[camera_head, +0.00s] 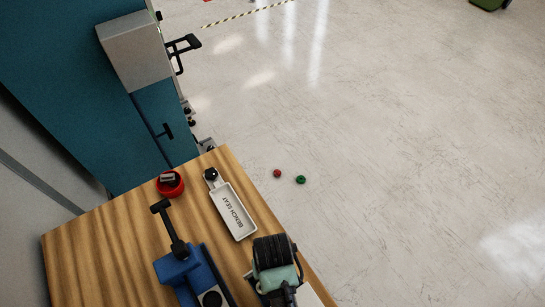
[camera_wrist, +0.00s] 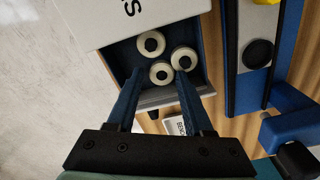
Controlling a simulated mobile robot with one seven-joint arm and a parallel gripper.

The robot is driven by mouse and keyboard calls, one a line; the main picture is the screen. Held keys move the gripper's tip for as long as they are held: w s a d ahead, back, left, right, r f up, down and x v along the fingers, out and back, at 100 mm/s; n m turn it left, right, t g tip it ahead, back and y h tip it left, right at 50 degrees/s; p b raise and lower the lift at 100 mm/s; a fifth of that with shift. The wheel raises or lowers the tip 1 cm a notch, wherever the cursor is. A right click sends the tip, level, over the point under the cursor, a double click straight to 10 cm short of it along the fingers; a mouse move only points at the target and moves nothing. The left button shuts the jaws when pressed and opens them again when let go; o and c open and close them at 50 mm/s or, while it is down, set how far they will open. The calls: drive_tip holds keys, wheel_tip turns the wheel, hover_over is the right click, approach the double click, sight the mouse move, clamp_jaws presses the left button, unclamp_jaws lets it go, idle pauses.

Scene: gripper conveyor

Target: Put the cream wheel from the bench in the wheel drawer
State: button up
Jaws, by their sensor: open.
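Three cream wheels with dark centres lie in an open drawer with a dark blue inside in the wrist view: one at the top (camera_wrist: 151,43), one at the right (camera_wrist: 184,58) and one lower down (camera_wrist: 161,73). The drawer's grey front wall (camera_wrist: 172,96) is nearest my gripper. My gripper (camera_wrist: 158,76) is open, its two fingers apart over the drawer and around the line of the lower wheel; I see no wheel clamped. How far the fingertips are above the wheels I cannot tell. No cream wheel shows on the bench (camera_head: 110,235) in the head view.
A white tray marked BENCH SEAT (camera_head: 234,212) lies on the bench, with a red round holder (camera_head: 170,184) and a blue vise (camera_head: 182,268) near it. A teal cabinet (camera_head: 60,80) stands behind. Small red (camera_head: 277,173) and green (camera_head: 300,180) pieces lie on the open floor.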

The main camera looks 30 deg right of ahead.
wheel_tip(320, 180, up, 11)
drive_tip(key=shift+a, duration=0.15)
drive_tip(key=shift+r, duration=0.1)
drive_tip(key=w+r+n+t+h, duration=0.15)
drive_tip(key=w+r+t, duration=0.55)
drive_tip(key=w+r, duration=0.75)
drive_tip(key=w+a+r+t, duration=0.1)
drive_tip(key=w+r+t, duration=0.25)
drive_tip(key=r, duration=0.45)
drive_tip(key=w+a+r+t, duration=0.1)
drive_tip(key=w+r+t, duration=0.25)
drive_tip(key=r, duration=0.35)
drive_tip(key=a+r+n+t, duration=0.25)
drive_tip(key=r+t, duration=0.25)
drive_tip(key=r, duration=1.1)
drive_tip(key=s+a+r+t, duration=0.2)
drive_tip(key=s+r+t, duration=0.2)
drive_tip(key=r, duration=0.5)
drive_tip(key=s+a+r+t+y, duration=0.1)
drive_tip(key=s+a+r+t, duration=0.2)
drive_tip(key=s+r, duration=0.3)
wheel_tip(320, 180, up, 4)
drive_tip(key=shift+s+f+t, duration=0.2)
drive_tip(key=shift+s+t, duration=0.2)
drive_tip(key=shift+t, duration=0.2)
